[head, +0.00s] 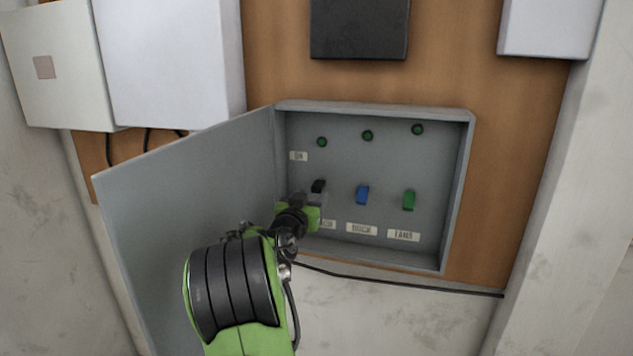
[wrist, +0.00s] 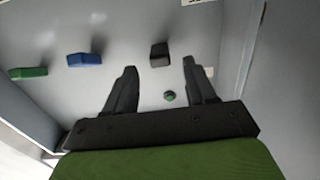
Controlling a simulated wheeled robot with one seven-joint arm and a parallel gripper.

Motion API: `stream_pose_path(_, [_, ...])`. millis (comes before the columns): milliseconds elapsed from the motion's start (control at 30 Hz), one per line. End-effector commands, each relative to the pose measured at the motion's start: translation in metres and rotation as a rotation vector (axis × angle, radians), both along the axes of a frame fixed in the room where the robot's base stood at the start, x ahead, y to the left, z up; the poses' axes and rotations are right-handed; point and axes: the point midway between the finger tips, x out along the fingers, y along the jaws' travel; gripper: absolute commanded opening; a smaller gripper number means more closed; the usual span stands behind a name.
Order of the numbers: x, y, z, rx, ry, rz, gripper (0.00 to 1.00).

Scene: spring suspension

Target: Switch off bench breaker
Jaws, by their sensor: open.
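The open grey breaker box (head: 458,190) holds a row of three levers: black (head: 318,186) at left, blue (head: 362,195) in the middle, green (head: 409,200) at right. The label (head: 361,229) under the blue lever seems to read BENCH. My gripper (head: 315,200) is at the black lever, left of the blue one. In the wrist view, its open jaws (wrist: 159,64) point toward the black lever (wrist: 160,54), which shows between the fingertips. The blue lever (wrist: 85,60) lies outside the jaws. I cannot tell whether the fingers touch the black lever.
The box door (head: 185,220) stands open at left, close to my arm. A green indicator lamp (head: 367,135) sits above the blue lever, with others either side. An ON label (head: 298,156) is at upper left. The right label (head: 403,235) seems to read LAMPS. A cable (head: 400,281) runs below.

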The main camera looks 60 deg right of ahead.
Motion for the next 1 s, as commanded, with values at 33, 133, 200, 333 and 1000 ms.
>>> stream_pose_path(33, [0.001,-0.013,0.004,0.000,0.002,-0.004,0.55])
stream_pose_path(133, [0.004,-0.034,0.004,0.000,0.001,-0.003,0.55])
stream_pose_path(200, [0.006,-0.044,0.004,-0.001,0.001,-0.002,0.55])
stream_pose_path(333, [0.008,-0.054,0.002,-0.001,0.000,-0.001,0.55])
stream_pose_path(1000, [0.009,-0.054,0.000,-0.002,-0.001,0.000,0.03])
